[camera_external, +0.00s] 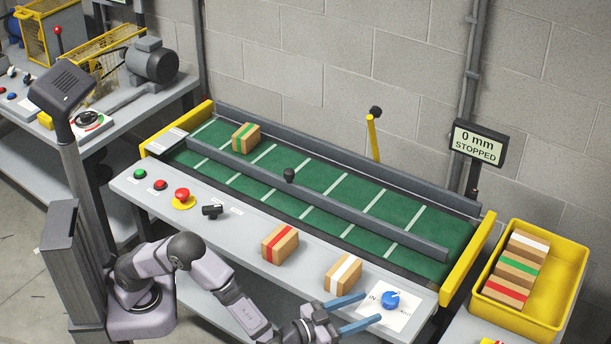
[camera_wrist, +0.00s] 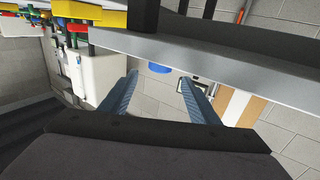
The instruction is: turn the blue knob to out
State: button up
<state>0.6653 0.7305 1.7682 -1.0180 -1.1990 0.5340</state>
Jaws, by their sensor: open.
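The blue knob (camera_external: 390,299) sits on a white plate (camera_external: 401,319) at the right front of the grey panel. "IN" is printed on the plate to the left of the knob; I cannot read the other label or tell for certain where the knob points. My gripper (camera_external: 370,308) is open, its two blue fingers reaching from the panel's front edge toward the knob, apart from it. In the wrist view, a small part of the blue knob (camera_wrist: 159,68) shows between and beyond the fingertips (camera_wrist: 158,78).
A white-striped box (camera_external: 343,275) stands on the panel just left of the fingers, and a red-striped box (camera_external: 280,244) farther left. A red button (camera_external: 182,195) and a black switch (camera_external: 212,210) are at the left. A yellow bin (camera_external: 567,283) with boxes stands at the right.

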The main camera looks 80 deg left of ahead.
aim_at(382, 301)
jog(key=shift+s, duration=0.3)
jog(key=shift+s+d+p, duration=0.15)
jog(key=shift+s+p, duration=0.25)
jog(key=shift+p, duration=0.15)
jog(key=shift+x, duration=3.65)
jog(key=shift+f, duration=0.1)
jog(key=c, duration=1.1)
